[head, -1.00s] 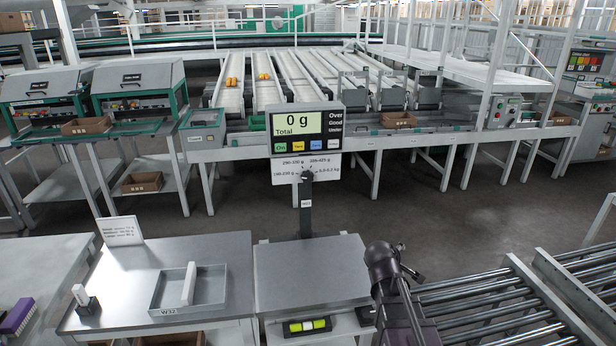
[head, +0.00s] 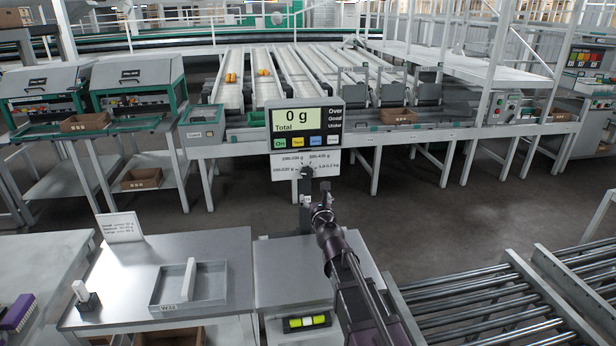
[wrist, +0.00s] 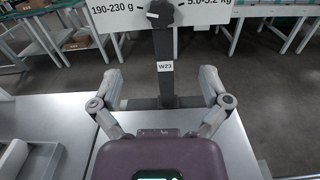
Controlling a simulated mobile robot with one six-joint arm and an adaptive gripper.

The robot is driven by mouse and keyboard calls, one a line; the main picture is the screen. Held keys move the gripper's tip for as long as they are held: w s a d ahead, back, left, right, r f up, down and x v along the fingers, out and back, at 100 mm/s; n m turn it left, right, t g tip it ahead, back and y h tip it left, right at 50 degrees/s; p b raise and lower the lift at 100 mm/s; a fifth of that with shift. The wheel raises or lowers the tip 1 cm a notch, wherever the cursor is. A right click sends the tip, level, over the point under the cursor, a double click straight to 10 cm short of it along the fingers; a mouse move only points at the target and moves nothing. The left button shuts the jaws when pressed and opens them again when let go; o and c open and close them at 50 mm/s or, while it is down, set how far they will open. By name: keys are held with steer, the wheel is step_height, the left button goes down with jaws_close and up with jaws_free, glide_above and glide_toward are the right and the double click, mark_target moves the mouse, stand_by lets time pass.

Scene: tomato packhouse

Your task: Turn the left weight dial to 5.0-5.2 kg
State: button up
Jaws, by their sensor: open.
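The weight dial is a dark knob (wrist: 160,13) on a white label plate, at the top edge of the wrist view and cut off there. A small light mark shows on the knob's left side; its exact setting is unclear. The plate (head: 289,160) reads 190-230 g at left and 5.0-5.2 kg at right in the wrist view. In the head view the dial (head: 306,172) is small, under the scale display. My gripper (head: 321,204) is in front of the post below the dial. In the wrist view its fingers (wrist: 161,80) are spread and empty, apart from the dial.
The display (head: 296,121) reads 0 g. A dark post tagged W23 (wrist: 165,66) carries the plate above the steel scale platform (head: 280,262). A steel table with a grey tray (head: 207,299) stands at left. A roller conveyor (head: 470,312) is at right.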

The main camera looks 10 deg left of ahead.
mark_target(307, 175)
stand_by(0.3)
steer(key=x, duration=1.3)
steer(key=shift+w, duration=0.4)
steer(key=c, duration=1.1)
